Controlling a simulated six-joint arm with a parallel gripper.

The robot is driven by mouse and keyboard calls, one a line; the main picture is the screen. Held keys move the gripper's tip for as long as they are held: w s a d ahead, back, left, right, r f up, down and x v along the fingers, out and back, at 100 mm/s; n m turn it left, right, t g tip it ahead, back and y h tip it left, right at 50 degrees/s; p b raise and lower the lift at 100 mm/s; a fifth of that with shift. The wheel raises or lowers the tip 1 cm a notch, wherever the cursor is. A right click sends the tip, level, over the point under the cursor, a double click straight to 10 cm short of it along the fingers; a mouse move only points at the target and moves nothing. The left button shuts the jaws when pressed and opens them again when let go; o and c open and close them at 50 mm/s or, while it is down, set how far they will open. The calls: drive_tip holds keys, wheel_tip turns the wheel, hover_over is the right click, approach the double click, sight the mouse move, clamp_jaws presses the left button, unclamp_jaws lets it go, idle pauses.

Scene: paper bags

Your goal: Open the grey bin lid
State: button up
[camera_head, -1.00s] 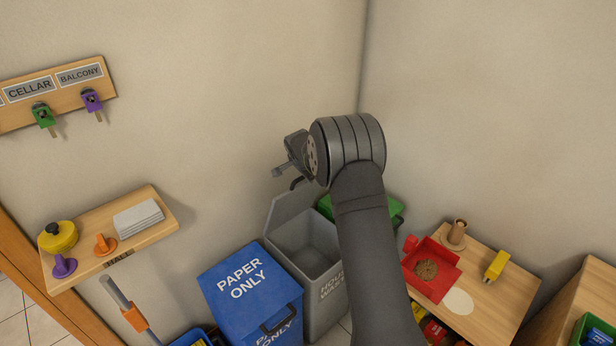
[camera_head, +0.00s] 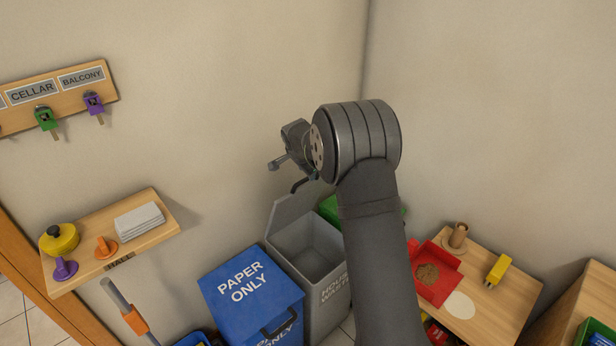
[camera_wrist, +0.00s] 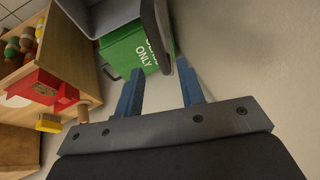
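The grey bin (camera_head: 318,262), marked as house waste, stands in the corner right of the blue bin. Its lid (camera_head: 287,222) is raised and leans back by the wall, so the dark inside of the bin shows. My gripper (camera_head: 288,174) is above and behind the raised lid, with its fingers apart and nothing between them. In the wrist view the two blue fingers (camera_wrist: 160,88) are spread and empty. The grey lid's edge (camera_wrist: 158,35) shows just beyond them. My arm hides part of the bin's right side.
A closed blue bin (camera_head: 252,298) marked PAPER ONLY stands to the left. A wooden table (camera_head: 497,300) with a red dustpan (camera_head: 440,258) is at right; a wall shelf (camera_head: 150,232) is at left.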

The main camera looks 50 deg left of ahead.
drive_tip(key=v, duration=1)
drive_tip(key=shift+r, duration=0.35)
drive_tip(key=shift+d, duration=0.1)
drive_tip(key=x, duration=1.7)
drive_tip(key=shift+f, duration=0.2)
drive_tip(key=v, duration=1.7)
